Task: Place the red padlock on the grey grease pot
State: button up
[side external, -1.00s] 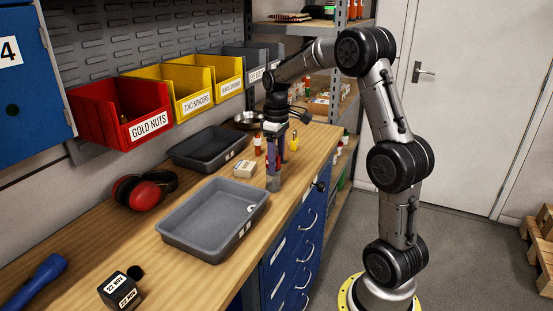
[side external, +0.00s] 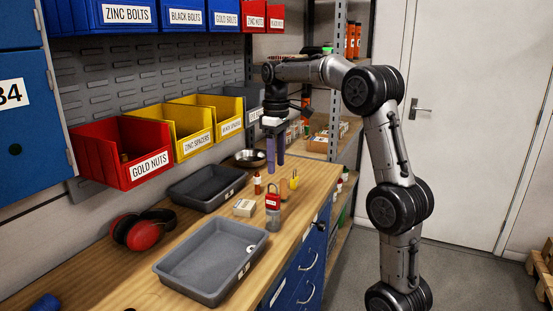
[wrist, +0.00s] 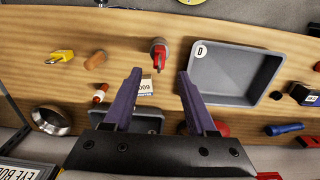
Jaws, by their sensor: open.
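The red padlock (side external: 273,201) rests upright on top of the grey grease pot (side external: 272,222), near the front edge of the workbench. In the wrist view the red padlock (wrist: 160,54) lies just beyond and between my fingertips, with the pot mostly hidden under it. My gripper (side external: 276,168) is open and empty, above the padlock and apart from it. Its two purple fingers also show in the wrist view (wrist: 160,74), spread with a clear gap.
A small labelled box (side external: 244,208), an orange bottle (side external: 257,185) and a yellow padlock (side external: 294,181) stand close by. A grey tray (side external: 170,265) lies in front, a darker tray (side external: 180,197) behind. Red ear defenders (side external: 140,232) and a metal bowl (side external: 249,158) are also on the bench.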

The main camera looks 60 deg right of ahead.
jog(key=s+a+r+t, duration=0.1)
jog(key=s+a, duration=0.3)
jog(key=a, duration=0.3)
jog(key=s+a+r+t, duration=0.15)
jog(key=s+a, duration=0.25)
jog(key=a, duration=0.4)
jog(key=s+a+f+t, duration=0.3)
jog(key=s+a+f, duration=0.4)
jog(key=s, duration=0.3)
jog(key=shift+s+a+f, duration=0.2)
jog(key=shift+a+f, duration=0.05)
jog(key=shift+f, duration=0.15)
